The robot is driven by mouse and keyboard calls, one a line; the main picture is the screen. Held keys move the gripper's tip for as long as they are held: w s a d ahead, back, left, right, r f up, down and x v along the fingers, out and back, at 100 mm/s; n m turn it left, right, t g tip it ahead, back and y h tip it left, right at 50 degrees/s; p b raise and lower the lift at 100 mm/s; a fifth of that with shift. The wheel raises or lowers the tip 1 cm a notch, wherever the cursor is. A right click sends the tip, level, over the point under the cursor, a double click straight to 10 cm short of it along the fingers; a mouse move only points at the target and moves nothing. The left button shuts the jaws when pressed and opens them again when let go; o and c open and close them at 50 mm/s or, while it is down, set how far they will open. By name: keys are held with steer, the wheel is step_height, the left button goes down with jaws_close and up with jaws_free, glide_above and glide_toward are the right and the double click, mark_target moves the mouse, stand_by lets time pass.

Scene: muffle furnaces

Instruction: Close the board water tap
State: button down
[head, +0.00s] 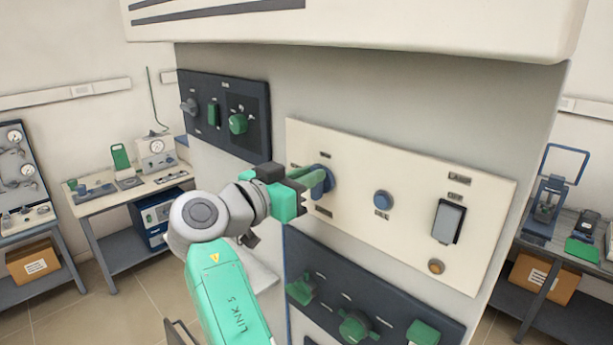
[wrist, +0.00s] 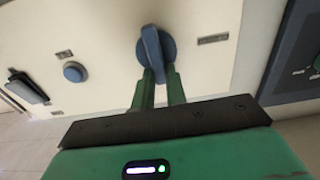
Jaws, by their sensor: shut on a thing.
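A blue tap knob with a bar handle (wrist: 152,45) is on the cream panel, and it also shows in the head view (head: 324,183), partly hidden by the fingers. My gripper (wrist: 160,76) has its two green fingers on either side of the lower end of the bar handle, shut on it. In the wrist view the bar runs nearly up and down, roughly in line with the fingers. In the head view my gripper (head: 305,177) comes at the knob from the left. The small labels near it are too blurred to read.
The cream panel (head: 415,190) also carries a round blue button (head: 383,200), a grey rocker switch (head: 448,222) and a small orange button (head: 436,266). A dark panel with green knobs (head: 355,327) lies below. Another dark panel (head: 225,112) is at upper left.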

steer(key=shift+w+a+f+n+p, duration=0.3)
steer(key=shift+n+p, duration=0.55)
steer(key=shift+n, duration=2.1)
steer(key=shift+w+a+f+n+p, duration=0.25)
steer(key=shift+n+p, duration=0.55)
steer(key=shift+n, duration=2.1)
steer(key=shift+w+a+f+n+p, duration=0.25)
steer(key=shift+n+p, duration=0.6)
steer(key=shift+n, duration=2.1)
steer(key=shift+s+f, duration=0.1)
steer(key=shift+f, duration=0.1)
steer(key=c, duration=1.4)
jaws_free()
steer(key=shift+d, duration=0.1)
steer(key=shift+c, duration=0.2)
